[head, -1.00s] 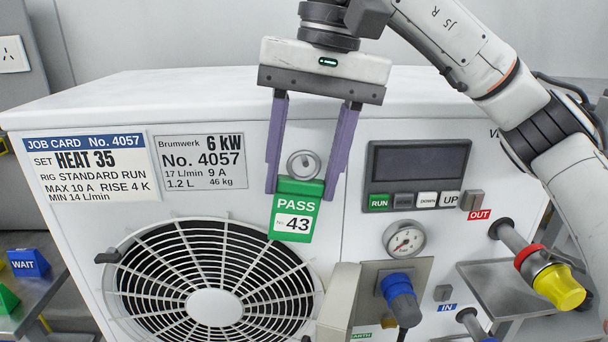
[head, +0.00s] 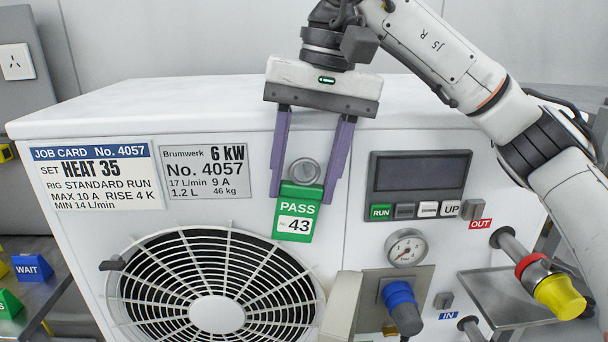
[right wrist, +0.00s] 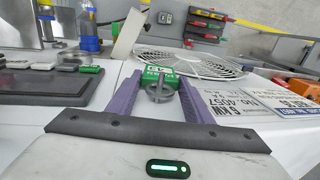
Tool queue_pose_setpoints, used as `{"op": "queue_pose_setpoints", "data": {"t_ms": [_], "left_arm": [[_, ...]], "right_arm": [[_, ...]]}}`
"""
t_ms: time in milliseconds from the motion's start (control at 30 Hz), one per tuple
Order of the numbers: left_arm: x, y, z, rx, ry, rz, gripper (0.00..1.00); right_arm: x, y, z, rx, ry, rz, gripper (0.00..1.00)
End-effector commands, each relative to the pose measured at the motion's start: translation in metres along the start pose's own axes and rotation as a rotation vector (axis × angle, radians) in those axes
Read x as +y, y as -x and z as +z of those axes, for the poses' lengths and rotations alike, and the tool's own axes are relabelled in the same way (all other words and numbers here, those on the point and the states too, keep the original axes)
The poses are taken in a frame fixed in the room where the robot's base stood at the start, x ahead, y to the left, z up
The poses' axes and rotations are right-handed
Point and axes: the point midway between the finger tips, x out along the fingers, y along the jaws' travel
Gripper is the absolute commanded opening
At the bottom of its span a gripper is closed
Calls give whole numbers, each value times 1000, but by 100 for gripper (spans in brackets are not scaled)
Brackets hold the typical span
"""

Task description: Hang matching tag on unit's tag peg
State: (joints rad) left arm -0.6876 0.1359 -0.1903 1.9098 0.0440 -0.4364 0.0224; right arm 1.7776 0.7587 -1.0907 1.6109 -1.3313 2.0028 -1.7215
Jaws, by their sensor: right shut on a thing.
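The green PASS tag with No. 43 (head: 298,212) hangs upright between the fingertips of my right gripper (head: 302,194), in front of the white pump unit (head: 230,105). The gripper is shut on the tag, with its purple fingers pointing down. The round grey tag peg (head: 304,170) shows between the fingers, just above the tag's top edge. In the right wrist view the peg's disc (right wrist: 159,92) stands close to the tag (right wrist: 158,77). I cannot tell whether the tag is on the peg. My left gripper is not in view.
Job card No. 4057 (head: 93,178) and a rating plate (head: 204,171) are on the unit's front, above the fan grille (head: 216,290). A display panel (head: 420,184) and gauge (head: 406,247) are at right. A blue WAIT tag (head: 32,267) and green tag (head: 8,304) stand on the left bench.

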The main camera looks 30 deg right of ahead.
Motion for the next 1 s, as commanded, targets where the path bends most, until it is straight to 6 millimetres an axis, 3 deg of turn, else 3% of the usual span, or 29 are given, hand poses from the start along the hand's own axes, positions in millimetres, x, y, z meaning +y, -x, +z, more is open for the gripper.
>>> {"op": "queue_pose_setpoints", "data": {"t_ms": [300, 333, 467, 767, 867, 1000], "left_arm": [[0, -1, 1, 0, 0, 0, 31], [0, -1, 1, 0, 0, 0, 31], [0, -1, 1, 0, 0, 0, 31], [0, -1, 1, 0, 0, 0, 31], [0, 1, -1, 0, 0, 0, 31], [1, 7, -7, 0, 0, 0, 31]], "right_arm": [[1, -5, 0, -9, -2, 6, 25], [1, -6, 0, -9, -2, 6, 48], [1, -6, 0, -10, -2, 7, 68], [1, -6, 1, -11, -2, 8, 68], [0, 4, 0, -8, -3, 7, 68], [0, 31, 0, -1, -3, 3, 68]]}}
